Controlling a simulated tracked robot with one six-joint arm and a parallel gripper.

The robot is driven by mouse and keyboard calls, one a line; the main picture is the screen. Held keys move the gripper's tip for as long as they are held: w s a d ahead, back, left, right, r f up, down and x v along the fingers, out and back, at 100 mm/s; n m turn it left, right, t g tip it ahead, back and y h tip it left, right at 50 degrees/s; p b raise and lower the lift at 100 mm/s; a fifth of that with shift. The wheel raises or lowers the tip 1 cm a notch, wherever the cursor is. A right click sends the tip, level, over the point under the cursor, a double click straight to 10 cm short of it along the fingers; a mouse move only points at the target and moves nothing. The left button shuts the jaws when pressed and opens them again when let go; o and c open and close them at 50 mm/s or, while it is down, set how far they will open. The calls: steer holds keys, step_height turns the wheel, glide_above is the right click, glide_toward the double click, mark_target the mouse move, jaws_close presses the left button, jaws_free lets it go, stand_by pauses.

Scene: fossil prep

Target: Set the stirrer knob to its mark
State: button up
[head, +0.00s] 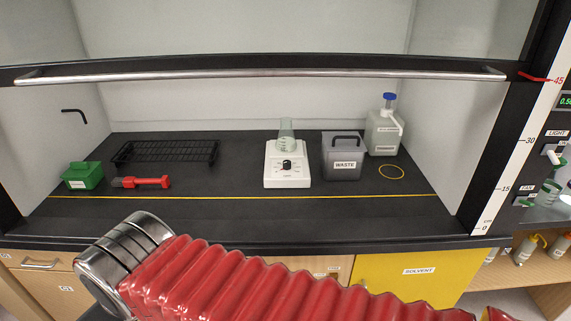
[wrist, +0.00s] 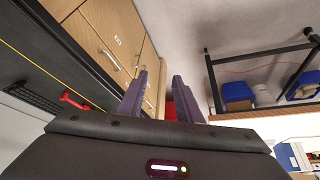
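The white stirrer (head: 287,177) stands on the dark floor of the fume hood in the head view, near the middle. Its black knob (head: 287,165) is on its front face, with small markings around it that are too small to read. A glass beaker (head: 287,136) stands on its top. My gripper (wrist: 162,98) shows in the wrist view with its two purple fingers apart and nothing between them. It is outside the hood and away from the stirrer, which I cannot make out in the wrist view.
A grey waste bin (head: 342,160) and a solvent bottle (head: 384,130) stand right of the stirrer. A red-handled tool (head: 146,182), green box (head: 83,176) and black rack (head: 166,152) are left. The raised sash's metal bar (head: 260,75) crosses above the opening. The hood floor before the stirrer is clear.

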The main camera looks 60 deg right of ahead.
steer(key=shift+o, duration=1.4)
steer(key=shift+w+d, duration=0.25)
steer(key=shift+w, duration=0.05)
steer(key=w+d+m+t+h, duration=0.2)
steer(key=w+d+m+h, duration=0.15)
steer(key=w+d, duration=0.85)
steer(key=m+g+h, duration=0.1)
steer(key=m+h, duration=0.8)
glide_toward(287, 163)
steer(key=s+a+r, duration=0.1)
steer(key=a+r, duration=0.1)
steer(key=shift+s+a+f, duration=0.1)
steer(key=shift+a+f, duration=0.05)
steer(key=shift+a, duration=0.05)
steer(key=shift+d, duration=0.1)
steer(key=shift+g+y, duration=0.25)
steer(key=shift+g, duration=0.05)
steer(key=shift+x, duration=6.9)
